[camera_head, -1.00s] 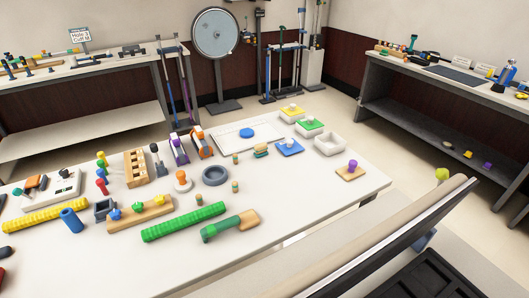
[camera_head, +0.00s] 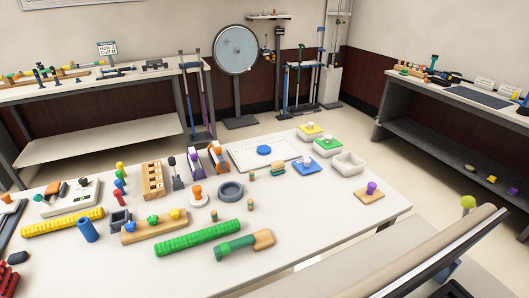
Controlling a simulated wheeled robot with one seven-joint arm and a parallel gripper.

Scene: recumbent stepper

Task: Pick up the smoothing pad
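No label marks the smoothing pad, and I cannot tell for sure which item it is. Behind that are a green square pad (camera_head: 328,147) and a yellow one (camera_head: 311,131), both with pale knobs on top. A wooden square block with a purple knob (camera_head: 370,191) sits near the table's right edge. My gripper is not in view.
A white open tray (camera_head: 348,164) stands beside the square pads. A green ribbed bar (camera_head: 197,239) and a green-and-wood tool (camera_head: 244,244) lie near the front. A beige bar with a dark panel (camera_head: 430,255) blocks the lower right. Bare tabletop lies around the purple-knobbed block.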

